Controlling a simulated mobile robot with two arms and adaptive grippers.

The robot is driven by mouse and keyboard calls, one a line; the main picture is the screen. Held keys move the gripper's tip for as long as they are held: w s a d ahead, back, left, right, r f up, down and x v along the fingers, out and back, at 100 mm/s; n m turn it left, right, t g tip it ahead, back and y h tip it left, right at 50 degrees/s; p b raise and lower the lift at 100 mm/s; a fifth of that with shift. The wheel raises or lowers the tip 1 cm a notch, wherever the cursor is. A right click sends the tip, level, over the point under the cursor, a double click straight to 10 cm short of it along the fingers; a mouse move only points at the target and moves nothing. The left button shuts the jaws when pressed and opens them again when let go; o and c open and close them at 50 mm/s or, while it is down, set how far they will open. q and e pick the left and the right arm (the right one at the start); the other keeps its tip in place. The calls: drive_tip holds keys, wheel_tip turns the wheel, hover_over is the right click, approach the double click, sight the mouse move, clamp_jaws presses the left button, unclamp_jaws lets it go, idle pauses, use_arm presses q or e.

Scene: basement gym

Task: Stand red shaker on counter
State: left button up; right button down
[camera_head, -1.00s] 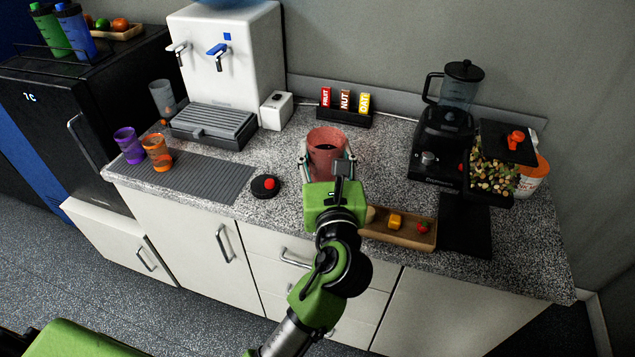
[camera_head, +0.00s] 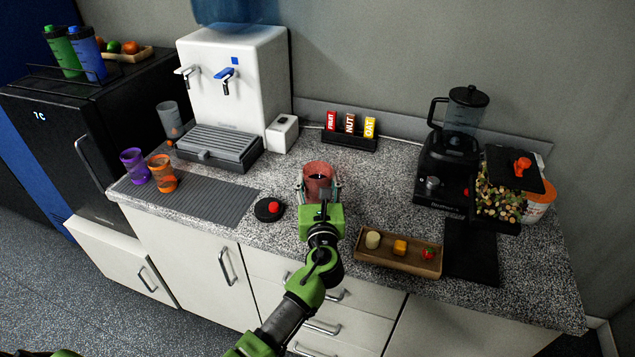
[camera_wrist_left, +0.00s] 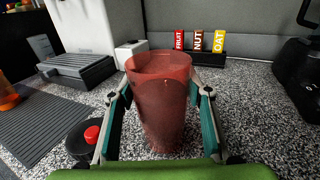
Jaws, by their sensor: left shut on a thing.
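The red shaker (camera_head: 318,180) is a translucent, open-topped cup, upright at the middle of the speckled counter (camera_head: 290,232). My left gripper (camera_head: 320,193) is shut on it, with one finger on each side. In the left wrist view the shaker (camera_wrist_left: 160,100) stands between the two teal-padded fingers (camera_wrist_left: 160,115). Its base looks to be at or very close to the counter surface; I cannot tell whether it touches. A dark round lid with a red knob (camera_head: 269,209) lies on the counter to the left. My right gripper is not in view.
A wooden tray (camera_head: 398,262) with small food pieces lies right of the gripper. A blender (camera_head: 448,150) stands farther right, a white water dispenser (camera_head: 235,90) at back left. Purple (camera_head: 134,165) and orange (camera_head: 162,173) cups stand on the left mat. Counter behind the shaker is clear.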

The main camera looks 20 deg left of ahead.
use_arm(q)
drive_tip(key=shift+f, duration=0.15)
drive_tip(key=shift+f, duration=0.15)
drive_tip(key=o, duration=1.4)
